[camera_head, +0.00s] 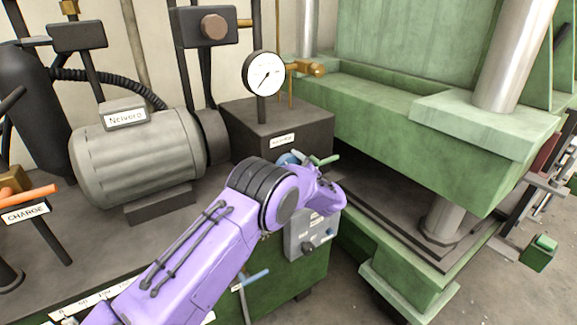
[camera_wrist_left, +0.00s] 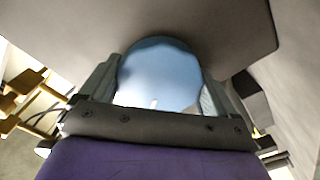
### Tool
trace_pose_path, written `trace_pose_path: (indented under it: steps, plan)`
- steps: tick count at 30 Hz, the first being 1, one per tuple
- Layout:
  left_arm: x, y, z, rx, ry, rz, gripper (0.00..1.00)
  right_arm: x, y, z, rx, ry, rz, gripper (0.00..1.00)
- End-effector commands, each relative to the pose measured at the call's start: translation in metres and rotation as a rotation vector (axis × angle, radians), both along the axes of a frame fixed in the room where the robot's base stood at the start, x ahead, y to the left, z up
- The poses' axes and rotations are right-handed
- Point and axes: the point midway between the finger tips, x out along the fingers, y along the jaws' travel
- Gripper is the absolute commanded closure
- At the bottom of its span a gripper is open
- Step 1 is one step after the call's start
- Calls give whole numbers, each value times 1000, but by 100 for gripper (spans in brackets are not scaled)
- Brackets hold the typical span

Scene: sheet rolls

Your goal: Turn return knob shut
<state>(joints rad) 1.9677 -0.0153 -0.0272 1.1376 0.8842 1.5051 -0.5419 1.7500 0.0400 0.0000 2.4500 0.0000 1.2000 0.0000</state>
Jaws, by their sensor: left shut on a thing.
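The round blue knob (camera_wrist_left: 160,72) fills the middle of the left wrist view, on a dark grey surface. The two grey fingers of my left gripper (camera_wrist_left: 158,88) are on either side of it, shut on it. In the head view my purple left arm reaches to the dark block (camera_head: 270,130), and its wrist covers the gripper and most of the knob. Only a small blue part of the knob (camera_head: 289,158) shows above the wrist, below a white label (camera_head: 283,140) too small to read surely. My right gripper is not in view.
A pressure gauge (camera_head: 263,74) stands on the block. A grey motor (camera_head: 137,155) is to the left. The big green press (camera_head: 430,130) is to the right. A grey control box (camera_head: 305,240) and a blue-handled lever (camera_head: 256,277) lie close below my wrist.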

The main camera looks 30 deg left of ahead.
Motion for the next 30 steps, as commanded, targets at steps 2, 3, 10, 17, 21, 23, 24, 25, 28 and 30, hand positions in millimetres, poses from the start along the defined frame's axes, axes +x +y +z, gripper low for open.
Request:
trace_pose_path:
  steps: [2, 3, 10, 17, 21, 23, 24, 25, 28, 30]
  plan:
    - [0, 0, 1, 26, 67, 0, 40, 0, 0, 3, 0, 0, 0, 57]
    - [0, 0, 1, 41, 102, 0, 40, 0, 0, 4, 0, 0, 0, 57]
    - [0, 0, 1, 116, 283, 0, 40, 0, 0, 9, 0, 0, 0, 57]
    - [0, 0, 0, 172, 418, 0, 40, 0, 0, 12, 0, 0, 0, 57]
    - [0, 0, 0, 195, 471, 0, 40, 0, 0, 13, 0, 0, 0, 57]
    - [0, 0, 0, 202, 488, 0, 40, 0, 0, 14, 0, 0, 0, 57]
    - [0, 0, 0, 206, 497, 0, 40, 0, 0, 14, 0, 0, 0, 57]
    - [0, 0, 0, 208, 503, 0, 40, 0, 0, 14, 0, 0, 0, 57]
    - [0, 0, 0, 214, 516, 0, 40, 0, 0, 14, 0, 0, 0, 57]
    - [0, 0, 0, 216, 521, 0, 40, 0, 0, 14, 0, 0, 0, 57]
